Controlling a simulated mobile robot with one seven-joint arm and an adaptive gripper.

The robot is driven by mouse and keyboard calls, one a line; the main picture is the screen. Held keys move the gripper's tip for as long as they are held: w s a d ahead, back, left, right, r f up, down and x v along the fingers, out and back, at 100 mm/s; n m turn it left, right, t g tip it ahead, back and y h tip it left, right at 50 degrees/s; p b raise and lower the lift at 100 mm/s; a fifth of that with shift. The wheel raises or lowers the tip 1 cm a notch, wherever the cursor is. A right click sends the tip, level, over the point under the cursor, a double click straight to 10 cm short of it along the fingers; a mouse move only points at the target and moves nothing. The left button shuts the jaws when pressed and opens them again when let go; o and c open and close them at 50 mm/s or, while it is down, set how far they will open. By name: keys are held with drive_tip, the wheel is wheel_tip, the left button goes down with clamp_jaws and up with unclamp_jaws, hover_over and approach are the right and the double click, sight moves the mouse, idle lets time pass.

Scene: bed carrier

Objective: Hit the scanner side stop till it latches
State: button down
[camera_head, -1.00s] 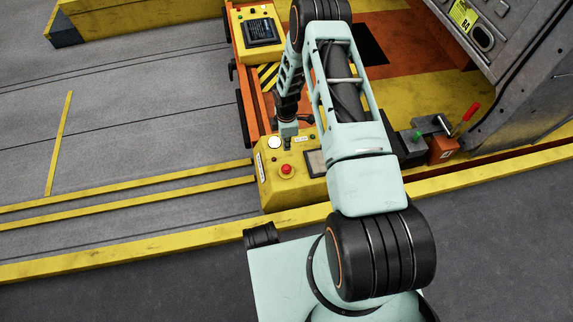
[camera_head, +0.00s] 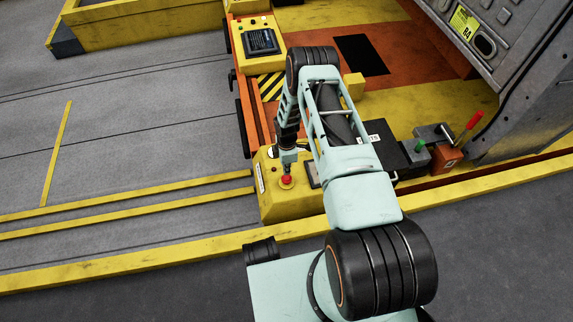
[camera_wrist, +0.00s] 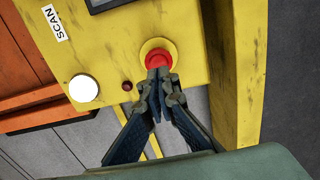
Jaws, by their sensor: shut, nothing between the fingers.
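The scanner side stop is a red mushroom button (camera_head: 286,181) on a yellow control box (camera_head: 290,205) at the near end of the carrier. In the wrist view the red button (camera_wrist: 157,59) sits in a yellow-orange collar, on a panel labelled SCAN. My gripper (camera_head: 287,172) points down at the button. In the wrist view my gripper (camera_wrist: 158,75) is shut and empty, its fingertips overlapping the button's near edge. I cannot tell whether they touch it or whether the button is pressed in.
A white round button (camera_wrist: 83,89) and a small dark red lamp (camera_wrist: 127,86) are beside the stop. A second yellow panel with a screen (camera_head: 261,41) stands at the far end. A red-handled lever (camera_head: 467,127) is at right. Yellow rails (camera_head: 130,258) border the floor.

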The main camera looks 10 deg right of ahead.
sight(287, 178)
drive_tip(key=shift+f+b, duration=0.6)
drive_tip(key=shift+f, duration=1.3)
drive_tip(key=shift+f, duration=0.1)
drive_tip(key=shift+f+b, duration=1)
drive_tip(key=shift+b, duration=0.1)
drive_tip(key=shift+r, duration=0.35)
wheel_tip(287, 178, up, 14)
drive_tip(key=p, duration=0.5)
drive_tip(key=shift+p, duration=0.4)
drive_tip(key=shift+w, duration=0.1)
